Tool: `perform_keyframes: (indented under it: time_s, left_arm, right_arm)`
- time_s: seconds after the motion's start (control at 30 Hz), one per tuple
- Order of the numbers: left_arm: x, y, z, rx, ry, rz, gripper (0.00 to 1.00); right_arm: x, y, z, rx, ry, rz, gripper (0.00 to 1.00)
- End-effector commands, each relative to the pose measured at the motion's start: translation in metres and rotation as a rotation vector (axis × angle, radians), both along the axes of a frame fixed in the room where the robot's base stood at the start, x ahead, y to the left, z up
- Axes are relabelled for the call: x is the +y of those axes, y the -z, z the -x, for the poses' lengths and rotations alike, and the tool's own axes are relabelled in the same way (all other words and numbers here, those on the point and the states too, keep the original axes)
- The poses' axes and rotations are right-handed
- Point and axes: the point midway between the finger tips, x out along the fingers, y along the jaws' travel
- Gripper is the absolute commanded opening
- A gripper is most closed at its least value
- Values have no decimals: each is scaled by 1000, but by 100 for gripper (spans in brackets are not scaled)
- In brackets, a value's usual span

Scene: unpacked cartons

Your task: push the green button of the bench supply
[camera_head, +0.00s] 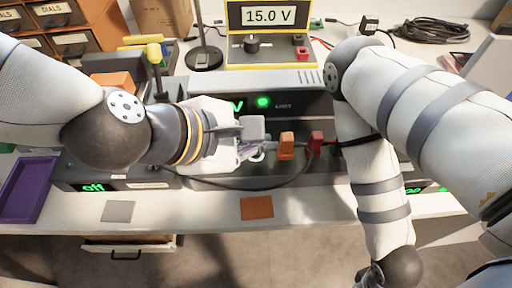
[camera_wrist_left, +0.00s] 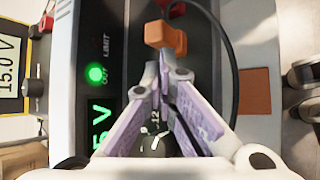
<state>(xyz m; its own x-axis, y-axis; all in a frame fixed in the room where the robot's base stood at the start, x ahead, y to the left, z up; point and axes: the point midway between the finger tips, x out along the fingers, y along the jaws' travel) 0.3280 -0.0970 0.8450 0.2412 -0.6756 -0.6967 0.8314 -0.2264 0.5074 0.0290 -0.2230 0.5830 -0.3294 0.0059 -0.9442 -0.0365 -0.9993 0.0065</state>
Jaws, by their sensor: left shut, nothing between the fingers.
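The bench supply (camera_head: 305,78) is a wide box with a silver top and dark front in the middle of the bench. My right gripper is out of view.
The orange plug (camera_head: 286,146) and a red plug (camera_head: 316,143) stand right of my left gripper, with a dark cable nearby. A yellow meter (camera_head: 268,17) reads 15.0 V behind. A purple tray (camera_head: 28,190) lies at the left. My right arm crosses the right side.

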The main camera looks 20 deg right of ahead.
Motion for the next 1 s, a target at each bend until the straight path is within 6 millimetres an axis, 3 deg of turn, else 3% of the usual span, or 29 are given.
perform_keyframes:
  time_s: [1.0]
  left_arm:
    - [0,10,0,0,0,0,0]
  right_arm:
    - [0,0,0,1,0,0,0]
